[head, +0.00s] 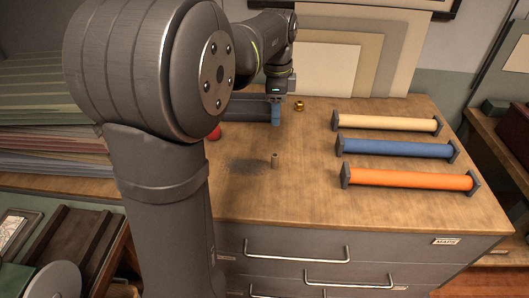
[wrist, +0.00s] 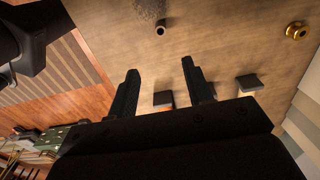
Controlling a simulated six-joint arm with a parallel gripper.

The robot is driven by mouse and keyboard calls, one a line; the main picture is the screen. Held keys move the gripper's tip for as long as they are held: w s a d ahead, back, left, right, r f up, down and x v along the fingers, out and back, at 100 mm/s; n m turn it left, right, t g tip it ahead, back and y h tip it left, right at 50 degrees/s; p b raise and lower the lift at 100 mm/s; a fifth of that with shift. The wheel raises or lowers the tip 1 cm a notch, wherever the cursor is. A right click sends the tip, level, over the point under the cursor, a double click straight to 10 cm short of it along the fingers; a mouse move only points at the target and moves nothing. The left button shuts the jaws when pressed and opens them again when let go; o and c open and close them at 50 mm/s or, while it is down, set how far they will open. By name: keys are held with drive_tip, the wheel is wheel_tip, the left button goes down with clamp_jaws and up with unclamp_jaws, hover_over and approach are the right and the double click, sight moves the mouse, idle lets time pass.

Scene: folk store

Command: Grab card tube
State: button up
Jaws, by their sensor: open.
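The card tube (head: 275,160) is a small, short tan cylinder standing upright on the wooden counter top, just right of a dark speckled patch. In the wrist view the tube (wrist: 160,30) shows its dark open end at the top, beyond my fingertips. My gripper (wrist: 159,67) is open and empty there, its two black fingers apart with bare counter between their tips. In the head view my gripper (head: 276,112) is behind the tube, toward the back of the counter, and small. Tube and fingers do not touch.
Orange (head: 410,179), blue (head: 397,148) and cream (head: 388,123) rolls lie on dark end supports at the right. A brass piece (head: 299,105) stands at the back. A red ball (head: 215,132) lies left of the tube. The counter around the tube is clear.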

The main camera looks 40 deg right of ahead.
drive_tip(key=w+a+f+n+g+h, duration=0.1)
drive_tip(key=w+a+n+h, duration=0.15)
drive_tip(key=a+n, duration=0.2)
drive_tip(key=h, duration=0.1)
approach(274, 156)
drive_tip(key=x, duration=0.9)
drive_tip(key=shift+s+a+f, duration=0.15)
drive_tip(key=shift+s+f, duration=0.1)
drive_tip(key=shift+s, duration=0.1)
drive_tip(key=shift+h, duration=0.25)
clamp_jaws()
drive_tip(key=shift+r, duration=0.1)
